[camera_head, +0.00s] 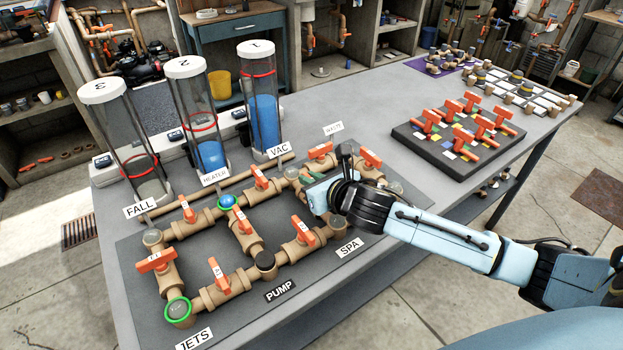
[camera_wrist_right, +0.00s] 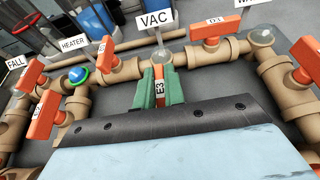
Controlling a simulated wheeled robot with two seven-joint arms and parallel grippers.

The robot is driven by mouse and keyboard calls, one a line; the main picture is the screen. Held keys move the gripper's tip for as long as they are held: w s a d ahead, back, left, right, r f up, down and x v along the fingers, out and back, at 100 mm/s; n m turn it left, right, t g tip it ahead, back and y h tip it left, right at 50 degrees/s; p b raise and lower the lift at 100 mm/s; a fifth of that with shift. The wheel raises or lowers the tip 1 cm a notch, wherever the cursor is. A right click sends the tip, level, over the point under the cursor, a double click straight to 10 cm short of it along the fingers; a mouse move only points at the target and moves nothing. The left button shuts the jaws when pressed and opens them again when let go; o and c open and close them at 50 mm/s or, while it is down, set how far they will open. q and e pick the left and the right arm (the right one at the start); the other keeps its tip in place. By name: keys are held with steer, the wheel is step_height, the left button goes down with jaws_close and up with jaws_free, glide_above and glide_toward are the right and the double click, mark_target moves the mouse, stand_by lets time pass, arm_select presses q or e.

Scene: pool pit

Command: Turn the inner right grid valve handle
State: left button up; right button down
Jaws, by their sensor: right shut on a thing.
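My right gripper (camera_head: 306,178) is over the right part of the pipe grid. In the right wrist view its green fingers (camera_wrist_right: 159,92) are shut on an orange valve handle marked E3 (camera_wrist_right: 159,86), just below the VAC sign (camera_wrist_right: 156,20). The handle lies between the fingers and points roughly along them. In the head view my gripper and wrist mostly hide this handle. The brown pipe grid (camera_head: 203,297) carries other orange handles, among them one on the inner left pipe (camera_head: 241,219) and one toward the SPA sign (camera_head: 303,229). My left gripper is out of view.
Three clear cylinders (camera_head: 198,95) with blue water or little in them stand behind the grid. A dark block with orange handles (camera_head: 465,130) sits to the right. A D1 handle (camera_wrist_right: 213,29) and another handle (camera_wrist_right: 305,60) lie close to my right gripper.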

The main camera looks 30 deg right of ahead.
steer(key=shift+r+m+h+p, duration=0.15)
steer(key=shift+m+h+p, duration=0.35)
steer(key=shift+p, duration=0.3)
steer(key=m+h+p, duration=0.3)
steer(key=h+p, duration=0.1)
steer(key=shift+r+m, duration=0.1)
steer(key=shift+m, duration=0.2)
steer(key=shift+d+f+m+g+h+p, duration=0.1)
steer(key=shift+m+g+h+p, duration=0.25)
steer(key=shift+m+h+p, duration=0.5)
steer(key=shift+d+f+m+g+h+p, duration=0.1)
steer(key=shift+m+g+h+p, duration=0.25)
steer(key=shift+m+h+p, duration=0.5)
steer(key=c, duration=1.5)
jaws_free()
step_height(320, 180, up, 10)
steer(key=shift+p, duration=0.95)
